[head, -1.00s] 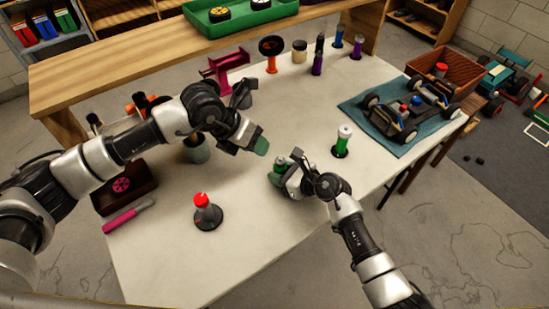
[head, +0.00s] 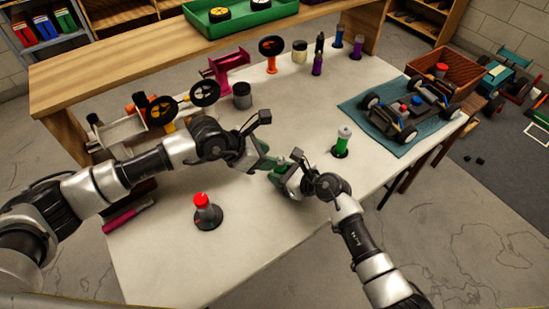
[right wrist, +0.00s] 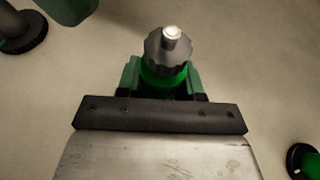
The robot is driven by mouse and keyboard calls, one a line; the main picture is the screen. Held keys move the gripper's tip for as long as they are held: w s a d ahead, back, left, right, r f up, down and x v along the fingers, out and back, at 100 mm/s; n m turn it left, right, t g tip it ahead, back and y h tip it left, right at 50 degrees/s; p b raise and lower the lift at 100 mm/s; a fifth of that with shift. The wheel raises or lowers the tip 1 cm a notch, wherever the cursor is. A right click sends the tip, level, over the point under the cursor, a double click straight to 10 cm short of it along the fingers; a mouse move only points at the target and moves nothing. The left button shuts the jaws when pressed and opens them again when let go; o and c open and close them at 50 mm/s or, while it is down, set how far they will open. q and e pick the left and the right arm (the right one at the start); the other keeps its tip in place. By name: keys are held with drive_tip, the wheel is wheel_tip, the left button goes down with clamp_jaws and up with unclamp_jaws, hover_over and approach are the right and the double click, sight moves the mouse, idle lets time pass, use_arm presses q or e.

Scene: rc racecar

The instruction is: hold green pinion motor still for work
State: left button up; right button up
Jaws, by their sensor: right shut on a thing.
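The green pinion motor (right wrist: 160,80) stands in my right gripper (right wrist: 163,82), with its dark toothed pinion and bright shaft tip showing in the right wrist view. The green fingers lie on both sides of its green body. In the head view my right gripper (head: 281,168) is low over the white table, and the motor is mostly hidden by the fingers. My left gripper (head: 268,162) is close to it on the left, fingertips towards the motor. Whether these touch it, or are open or shut, I cannot tell. A green left-gripper part (right wrist: 68,8) shows at the wrist view's top left.
A green cylinder on a black base (head: 341,143) stands right of my grippers, and a red-capped one (head: 207,212) stands front left. A car chassis (head: 405,113) is on a blue mat (head: 352,117). The white table (head: 290,240) in front is clear.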

use_arm(q)
drive_tip(key=shift+x, duration=1.9)
